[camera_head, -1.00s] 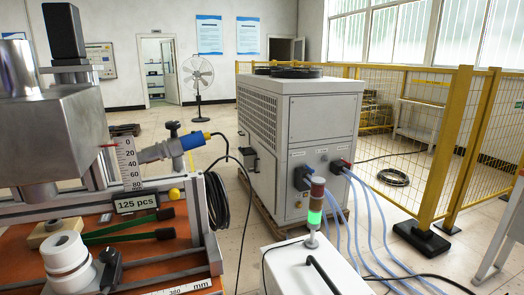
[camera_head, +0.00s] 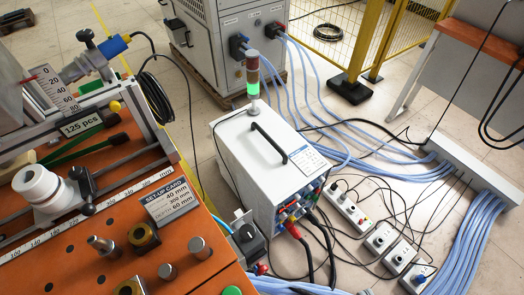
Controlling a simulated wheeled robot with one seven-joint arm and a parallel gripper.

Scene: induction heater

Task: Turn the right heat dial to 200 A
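A white power unit (camera_head: 240,150) with a black handle (camera_head: 268,142) stands on the floor in the middle. Its front panel (camera_head: 303,200) faces lower right at a steep angle, with red and blue fittings and cables; I cannot make out its dials or any ampere scale. Several small grey control boxes with knobs lie on the floor to its right, among them a box (camera_head: 381,239), a box (camera_head: 400,257) and a box with a blue knob (camera_head: 419,278). I cannot tell which knob is the right heat dial. My gripper is not in view.
An orange worktable (camera_head: 110,245) with clamps and a set-up card (camera_head: 169,201) fills the lower left. Blue hoses (camera_head: 385,147) and black cables cross the floor on the right. A yellow fence (camera_head: 365,50) stands behind.

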